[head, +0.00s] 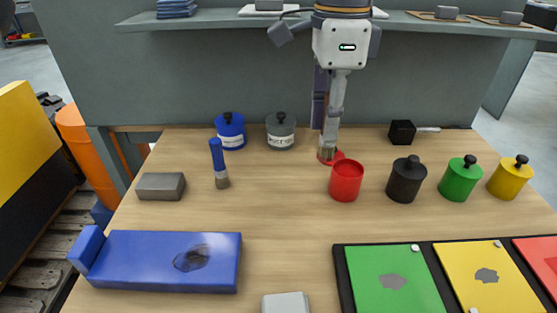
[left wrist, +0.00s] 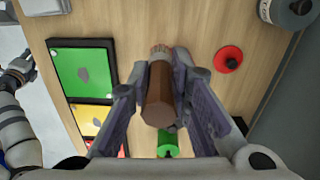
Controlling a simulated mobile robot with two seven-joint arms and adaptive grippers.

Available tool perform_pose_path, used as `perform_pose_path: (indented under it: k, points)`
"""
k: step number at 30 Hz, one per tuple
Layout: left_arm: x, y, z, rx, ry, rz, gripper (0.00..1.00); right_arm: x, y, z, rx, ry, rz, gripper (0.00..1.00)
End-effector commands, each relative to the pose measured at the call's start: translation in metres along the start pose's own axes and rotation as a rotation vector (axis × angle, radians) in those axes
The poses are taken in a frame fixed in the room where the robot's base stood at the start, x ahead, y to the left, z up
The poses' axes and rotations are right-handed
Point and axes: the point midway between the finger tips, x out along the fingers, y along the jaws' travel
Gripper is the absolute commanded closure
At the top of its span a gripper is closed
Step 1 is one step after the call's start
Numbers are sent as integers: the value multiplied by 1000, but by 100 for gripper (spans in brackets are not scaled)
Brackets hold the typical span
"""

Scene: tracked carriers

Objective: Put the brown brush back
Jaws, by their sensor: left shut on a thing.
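My left gripper (head: 328,125) is shut on the brown brush and points down over the back middle of the table. In the left wrist view the brown brush (left wrist: 158,98) lies between the two fingers, its pale bristle end pointing away from the camera. In the head view the fingers hide most of it; its lower end is just behind the open red pot (head: 346,182). I cannot tell whether that end touches the table. The red lid (left wrist: 229,58) lies on the table beside the brush. Part of my right arm shows at the left wrist view's left edge; its jaws are unclear.
Lidded blue (head: 230,131), grey (head: 280,131), black (head: 406,181), green (head: 460,179) and yellow (head: 509,178) pots stand around. A blue brush (head: 218,165) stands upright at left. A blue padded block (head: 165,262) and coloured panels (head: 395,285) lie in front. A shelf (head: 215,20) overhangs the back.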

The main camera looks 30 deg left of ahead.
Motion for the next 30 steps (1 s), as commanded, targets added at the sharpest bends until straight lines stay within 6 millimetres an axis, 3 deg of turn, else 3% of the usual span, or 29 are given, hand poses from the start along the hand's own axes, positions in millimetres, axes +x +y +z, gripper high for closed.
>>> perform_pose_path:
  k: [5, 10, 17, 21, 30]
  points:
    - [24, -34, 47, -5, 4, 3, 100, -3, 0, -2, 0, 8, -1, 64]
    - [63, -52, 70, -2, 1, 5, 100, -1, 0, 0, 0, 2, 0, 64]
    - [84, -63, 85, -2, 1, 2, 100, 0, 0, 0, 0, 0, 0, 64]
    - [112, -63, 85, 0, 0, 1, 100, 2, 0, 1, 0, -7, 0, 64]
    - [114, -63, 84, 0, 2, -4, 100, 2, 0, 1, 0, -4, 0, 64]
